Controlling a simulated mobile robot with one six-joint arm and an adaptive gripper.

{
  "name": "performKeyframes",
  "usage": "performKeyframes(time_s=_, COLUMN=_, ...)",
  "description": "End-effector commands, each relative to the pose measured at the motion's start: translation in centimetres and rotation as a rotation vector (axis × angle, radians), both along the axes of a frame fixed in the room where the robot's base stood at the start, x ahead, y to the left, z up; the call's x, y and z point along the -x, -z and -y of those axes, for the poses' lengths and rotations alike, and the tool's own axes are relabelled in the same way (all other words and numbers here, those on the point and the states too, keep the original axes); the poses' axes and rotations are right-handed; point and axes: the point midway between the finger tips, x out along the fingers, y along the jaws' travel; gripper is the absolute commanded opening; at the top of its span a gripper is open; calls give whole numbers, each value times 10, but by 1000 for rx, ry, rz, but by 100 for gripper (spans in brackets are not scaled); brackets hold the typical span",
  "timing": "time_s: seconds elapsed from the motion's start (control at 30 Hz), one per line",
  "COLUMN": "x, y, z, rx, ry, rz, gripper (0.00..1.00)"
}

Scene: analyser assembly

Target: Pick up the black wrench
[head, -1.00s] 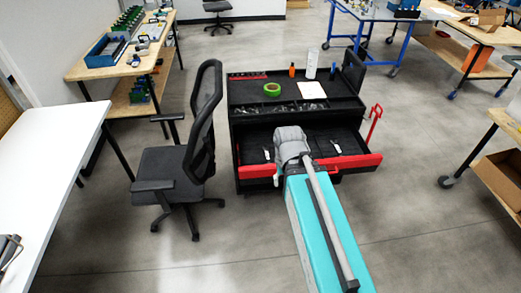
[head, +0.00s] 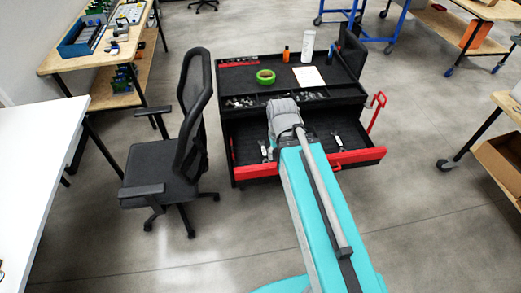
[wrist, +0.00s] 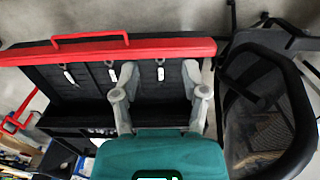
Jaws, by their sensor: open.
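The open black drawer (head: 315,136) of a cart has a red front edge (head: 355,157). It also shows in the wrist view (wrist: 85,94). Small pale-and-dark tagged items lie in it: a left one (wrist: 69,75), a middle one (wrist: 112,73) and a right one (wrist: 160,73). I cannot make out the black wrench against the black drawer. My gripper (wrist: 158,70) is open and empty over the drawer, its fingers either side of the right item in the picture. Height above it is unclear. My arm hides part of the drawer in the head view.
The cart top holds green tape (head: 265,76), an orange bottle (head: 286,54), a white cylinder (head: 308,46) and white paper (head: 308,77). An office chair (head: 165,170) stands close to the cart's left side. A white table (head: 35,150) is farther left.

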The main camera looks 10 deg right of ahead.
Motion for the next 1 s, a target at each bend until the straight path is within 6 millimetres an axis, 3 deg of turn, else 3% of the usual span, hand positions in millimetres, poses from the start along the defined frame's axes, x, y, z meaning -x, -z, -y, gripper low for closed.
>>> performKeyframes(time_s=0.3, x=0, y=0, z=0, rx=0, ry=0, rz=0, gripper=57)
performKeyframes(time_s=0.4, x=0, y=1, z=0, rx=0, ry=0, rz=1, gripper=76)
performKeyframes(time_s=0.57, x=-7, y=8, z=0, rx=0, ry=0, rz=10, gripper=77)
performKeyframes(time_s=0.77, x=-31, y=32, z=0, rx=0, ry=0, rz=45, gripper=77)
performKeyframes(time_s=1.0, x=-79, y=76, z=5, rx=0, ry=5, rz=118, gripper=77)
